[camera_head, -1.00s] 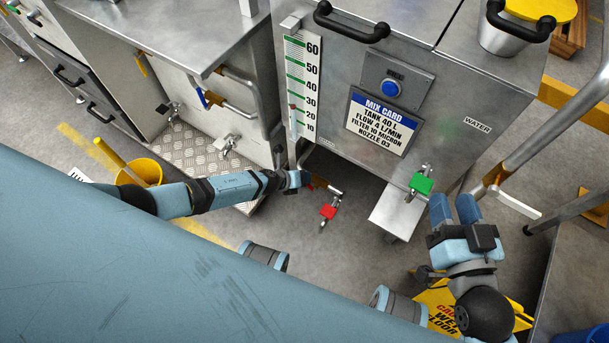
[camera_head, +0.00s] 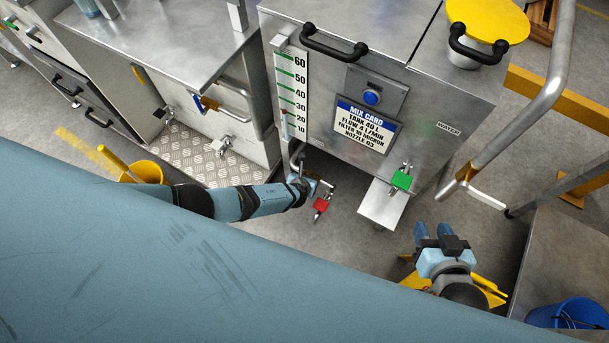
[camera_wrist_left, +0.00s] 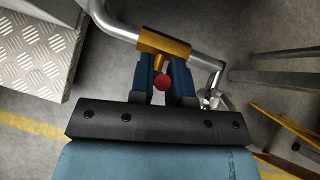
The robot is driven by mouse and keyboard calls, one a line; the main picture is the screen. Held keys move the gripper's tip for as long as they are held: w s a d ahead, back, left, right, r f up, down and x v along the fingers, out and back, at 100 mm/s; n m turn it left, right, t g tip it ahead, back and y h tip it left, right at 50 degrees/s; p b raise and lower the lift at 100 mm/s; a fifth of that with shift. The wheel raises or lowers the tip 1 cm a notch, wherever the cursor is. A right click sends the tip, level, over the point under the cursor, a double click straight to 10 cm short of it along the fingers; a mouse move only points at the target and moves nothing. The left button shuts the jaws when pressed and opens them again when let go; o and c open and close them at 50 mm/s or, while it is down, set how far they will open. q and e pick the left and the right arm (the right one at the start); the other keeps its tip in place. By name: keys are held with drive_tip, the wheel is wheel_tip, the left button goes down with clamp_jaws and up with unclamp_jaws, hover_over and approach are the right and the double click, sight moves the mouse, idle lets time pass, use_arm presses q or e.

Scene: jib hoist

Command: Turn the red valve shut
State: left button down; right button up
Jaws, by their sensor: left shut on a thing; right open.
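The left wrist view shows a brass valve body (camera_wrist_left: 165,45) on a grey pipe, with a round red valve handle (camera_wrist_left: 162,83) below it. My left gripper (camera_wrist_left: 165,78) is shut on this red handle, one finger on each side. In the head view my left gripper (camera_head: 310,186) is at the pipe below the tank's front, and its wrist hides most of the valve. A tap with a red square tag (camera_head: 322,204) hangs just right of it. My right gripper (camera_head: 434,230) is open and empty, below the green-tagged tap (camera_head: 401,180).
The steel tank (camera_head: 420,110) with its mix card (camera_head: 364,126) and level gauge (camera_head: 290,90) stands above the valve. A small steel shelf (camera_head: 382,206) juts out at right. A yellow bucket (camera_head: 147,170) stands at left. A metal handrail (camera_head: 510,135) is on the right.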

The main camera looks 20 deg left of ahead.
idle(0.5)
use_arm(q)
drive_tip(key=c, duration=1.1)
unclamp_jaws()
drive_tip(key=shift+d, duration=0.1)
drive_tip(key=shift+r, duration=0.15)
use_arm(e)
drive_tip(key=shift+r, duration=0.1)
